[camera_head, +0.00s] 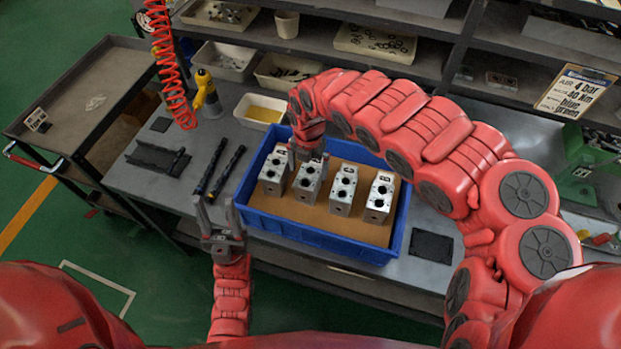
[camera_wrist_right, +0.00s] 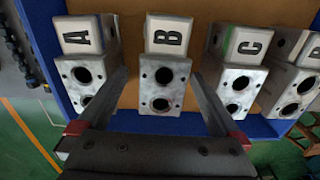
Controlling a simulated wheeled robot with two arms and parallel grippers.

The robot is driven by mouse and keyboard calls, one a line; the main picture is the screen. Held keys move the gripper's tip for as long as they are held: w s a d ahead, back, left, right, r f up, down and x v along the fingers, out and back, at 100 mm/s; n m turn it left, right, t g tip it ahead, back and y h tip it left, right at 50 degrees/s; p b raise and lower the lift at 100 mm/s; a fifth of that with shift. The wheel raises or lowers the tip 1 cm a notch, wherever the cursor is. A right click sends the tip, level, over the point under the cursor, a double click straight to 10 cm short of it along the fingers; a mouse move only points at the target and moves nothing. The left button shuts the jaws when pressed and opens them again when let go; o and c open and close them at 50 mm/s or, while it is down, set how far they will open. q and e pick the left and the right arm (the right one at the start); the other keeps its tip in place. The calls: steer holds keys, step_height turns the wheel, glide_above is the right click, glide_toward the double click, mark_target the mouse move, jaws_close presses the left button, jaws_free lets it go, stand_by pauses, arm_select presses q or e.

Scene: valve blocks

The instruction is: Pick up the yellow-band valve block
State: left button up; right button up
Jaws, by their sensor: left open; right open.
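Several grey metal valve blocks stand in a row in a blue bin (camera_head: 335,238). I cannot make out a yellow band on any block. My left gripper (camera_head: 219,216) is open and empty in front of the bin's left corner.
The bin stands on a grey bench. A red coiled hose (camera_head: 170,70) hangs at upper left. A black plate (camera_head: 431,245) lies right of the bin. Shelves with trays stand behind.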

steer(key=f, duration=0.1)
steer(key=f+p, duration=0.1)
steer(key=f, duration=0.3)
steer(key=shift+d, duration=0.25)
jaws_close()
